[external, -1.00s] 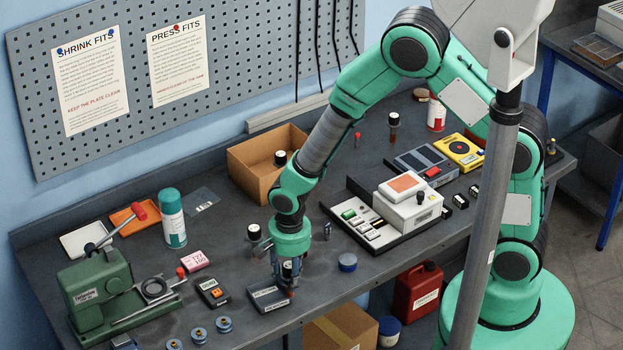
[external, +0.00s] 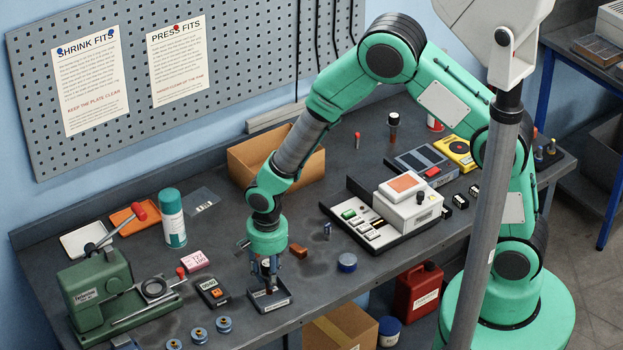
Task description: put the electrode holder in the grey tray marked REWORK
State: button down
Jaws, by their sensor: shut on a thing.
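My gripper (external: 269,283) points down over a small dark grey tray (external: 284,302) near the bench's front edge. A pale label shows on the tray's front, too small to read. My gripper is shut on a small dark piece with a reddish-brown lower end (external: 272,291), apparently the electrode holder. The fingers hide much of it. Its lower end is at or just above the tray floor; I cannot tell whether it touches.
A brown block (external: 299,250) lies behind and right of my gripper. A black-and-orange device (external: 213,292) is to the left, a blue round lid (external: 347,262) to the right. A green press (external: 100,295) stands at the far left. A cardboard box (external: 245,165) is behind my arm.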

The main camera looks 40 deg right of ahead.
aim_at(266, 266)
jog(key=shift+f, duration=1.2)
jog(key=shift+f, duration=0.15)
jog(key=c, duration=1.2)
grip_release()
notch_tip(266, 266, up, 12)
jog(key=shift+s+r, duration=0.1)
jog(key=shift+r, duration=0.05)
jog(key=shift+d, duration=0.1)
